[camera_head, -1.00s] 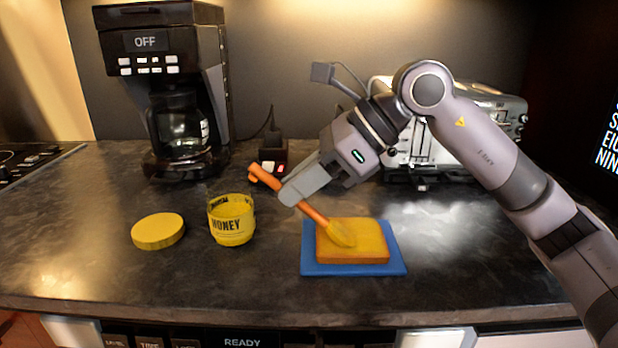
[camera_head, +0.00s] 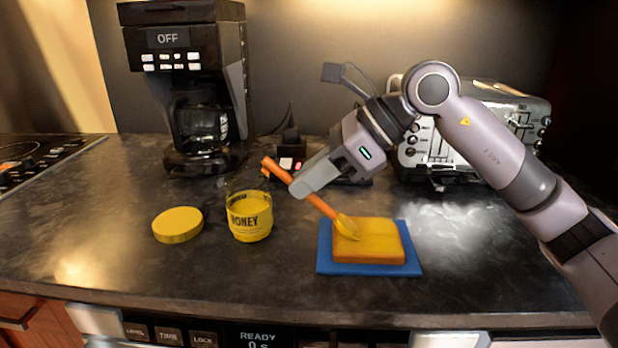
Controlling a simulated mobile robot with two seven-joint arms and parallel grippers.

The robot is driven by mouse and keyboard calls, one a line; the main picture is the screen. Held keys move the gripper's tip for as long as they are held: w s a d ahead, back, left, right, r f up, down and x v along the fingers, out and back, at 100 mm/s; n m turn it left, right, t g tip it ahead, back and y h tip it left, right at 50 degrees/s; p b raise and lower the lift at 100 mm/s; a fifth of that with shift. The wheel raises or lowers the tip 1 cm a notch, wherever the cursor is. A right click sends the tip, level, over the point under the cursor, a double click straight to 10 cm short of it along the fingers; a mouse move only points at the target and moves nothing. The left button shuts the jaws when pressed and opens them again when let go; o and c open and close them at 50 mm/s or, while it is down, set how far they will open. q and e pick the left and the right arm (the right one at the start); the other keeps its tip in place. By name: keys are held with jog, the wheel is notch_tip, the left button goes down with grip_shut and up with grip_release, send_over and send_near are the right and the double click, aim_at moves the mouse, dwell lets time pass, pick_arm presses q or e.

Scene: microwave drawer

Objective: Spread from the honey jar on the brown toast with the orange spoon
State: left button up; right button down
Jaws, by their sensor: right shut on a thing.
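The orange spoon (camera_head: 318,203) is held in my right gripper (camera_head: 300,190), which is shut on its handle. The spoon slants down to the right, and its yellow-coated head is at the upper left part of the toast. The toast (camera_head: 375,243) lies on a blue square board (camera_head: 365,270); its top looks golden yellow and its sides orange-brown. The open honey jar (camera_head: 249,220) stands upright to the left of the board, with yellow honey inside. Its yellow lid (camera_head: 178,225) lies flat on the counter left of the jar. My left gripper is not in view.
A coffee maker (camera_head: 190,80) stands at the back left and a silver toaster (camera_head: 480,125) at the back right, behind my right arm. A small black device (camera_head: 291,150) sits between them. A cooktop (camera_head: 40,155) is at far left. The counter front is clear.

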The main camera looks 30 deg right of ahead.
jog(key=shift+w+d, duration=0.15)
jog(key=shift+w, duration=0.1)
jog(key=shift+w, duration=0.15)
jog(key=shift+w+d+p, duration=0.4)
jog(key=shift+w+d, duration=0.1)
jog(key=shift+w, duration=0.3)
jog(key=shift+s+d, duration=0.1)
jog(key=shift+d, duration=0.05)
jog(key=shift+s+d+f+b, duration=0.15)
jog(key=shift+s+d+b, duration=0.55)
jog(key=shift+d, duration=0.35)
jog(key=shift+d, duration=0.2)
jog(key=shift+s+d+b, duration=0.45)
jog(key=shift+s+d, duration=0.25)
jog(key=shift+d, duration=0.35)
